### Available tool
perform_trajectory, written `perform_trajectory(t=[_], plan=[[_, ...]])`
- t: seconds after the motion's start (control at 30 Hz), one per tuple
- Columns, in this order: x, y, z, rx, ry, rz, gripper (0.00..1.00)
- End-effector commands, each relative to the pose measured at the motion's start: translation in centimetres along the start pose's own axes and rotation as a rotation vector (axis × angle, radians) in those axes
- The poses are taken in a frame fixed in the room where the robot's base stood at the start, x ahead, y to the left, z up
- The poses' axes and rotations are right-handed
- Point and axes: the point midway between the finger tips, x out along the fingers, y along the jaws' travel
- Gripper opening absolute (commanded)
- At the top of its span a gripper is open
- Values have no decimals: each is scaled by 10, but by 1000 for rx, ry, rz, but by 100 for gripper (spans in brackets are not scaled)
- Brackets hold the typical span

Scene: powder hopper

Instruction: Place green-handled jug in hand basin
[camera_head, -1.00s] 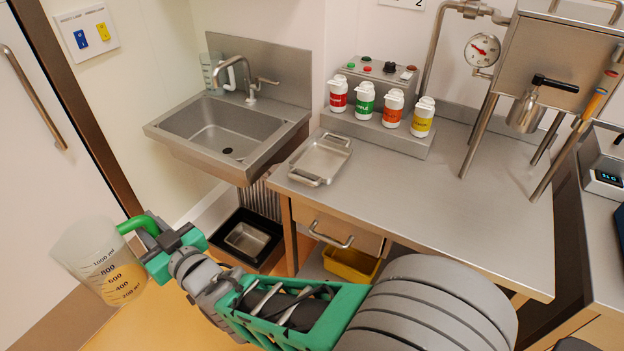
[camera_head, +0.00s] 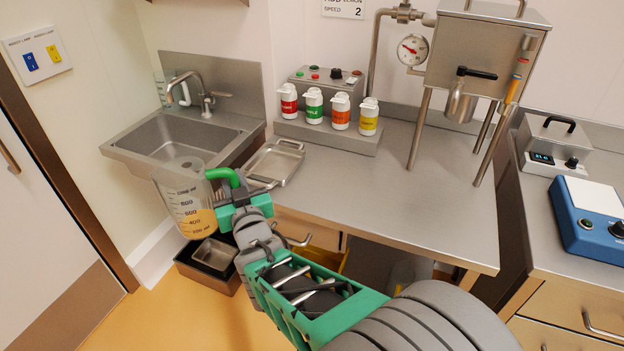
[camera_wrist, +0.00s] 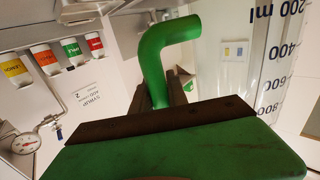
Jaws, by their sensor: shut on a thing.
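The green-handled jug (camera_head: 185,203) is a clear measuring jug with dark markings and yellow-orange liquid in its lower part. My gripper (camera_head: 237,203) is shut on its green handle (camera_head: 223,176), which also shows between the jaws in the wrist view (camera_wrist: 157,62). The jug is held up, nearly upright, in front of the hand basin (camera_head: 135,150). In the head view its rim overlaps the basin's front edge, but it looks nearer to me than the basin. The steel basin has a curved tap (camera_head: 185,82) at its back.
A steel tray (camera_head: 282,165) lies on the counter right of the basin. Several white-capped bottles (camera_head: 340,111) stand behind it. A hopper (camera_head: 478,50) on legs stands at the right. A dark bin (camera_head: 190,270) is below the basin.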

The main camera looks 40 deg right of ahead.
Motion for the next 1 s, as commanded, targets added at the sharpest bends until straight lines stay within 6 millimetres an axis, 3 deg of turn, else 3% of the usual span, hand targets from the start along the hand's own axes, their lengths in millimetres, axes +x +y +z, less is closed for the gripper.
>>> perform_trajectory(t=[0.1, 0.3, 0.5, 0.6, 0.77, 1.0], plan=[[14, 55, -8, -1, 0, 137, 0], [20, 146, -24, 6, 0, 360, 0], [13, 212, -37, 18, 7, 525, 0], [8, 232, -40, 23, 10, 576, 0], [5, 248, -43, 25, 11, 613, 0], [16, 290, -24, 26, 6, 619, 0]])
